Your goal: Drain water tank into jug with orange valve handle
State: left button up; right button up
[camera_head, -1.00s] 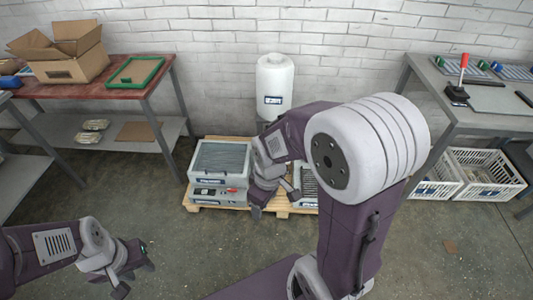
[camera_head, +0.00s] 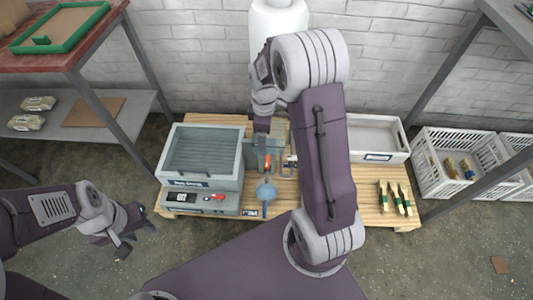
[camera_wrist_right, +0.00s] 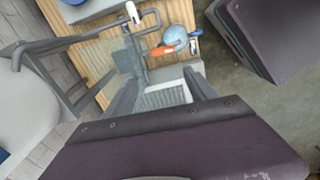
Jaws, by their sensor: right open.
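A white tank (camera_head: 278,22) stands at the back, partly hidden by my right arm. An orange handle (camera_head: 267,162) sits in front of it, above a round blue-grey vessel (camera_head: 266,190) that may be the jug. In the right wrist view the orange handle (camera_wrist_right: 162,51) lies beside the blue-grey vessel (camera_wrist_right: 175,37). My right gripper (camera_head: 262,148) points down just behind the handle; its spread fingers (camera_wrist_right: 160,85) show in the wrist view, apart from the handle. My left gripper (camera_head: 138,230) is open and empty at the lower left.
A wooden pallet (camera_head: 375,217) carries a grey boxed unit (camera_head: 200,155), a white tray (camera_head: 375,137) and several small green-and-tan pieces (camera_head: 394,197). White crates (camera_head: 440,180) stand at the right. A red-topped table (camera_head: 85,45) is at the left. Floor in front is clear.

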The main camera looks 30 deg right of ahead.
jog(key=b, duration=0.2)
send_near(268, 160)
pick_arm(q)
notch_tip(268, 160, down, 4)
jog(key=shift+s+a+r, duration=0.1)
jog(key=shift+r, duration=0.15)
pick_arm(e)
jog(key=shift+w+a+r, duration=0.1)
jog(key=shift+w, duration=0.05)
notch_tip(268, 160, down, 9)
jog(key=b, duration=0.7)
pick_arm(q)
notch_tip(268, 160, down, 7)
pick_arm(e)
jog(key=shift+r, duration=0.1)
jog(key=shift+c, duration=0.3)
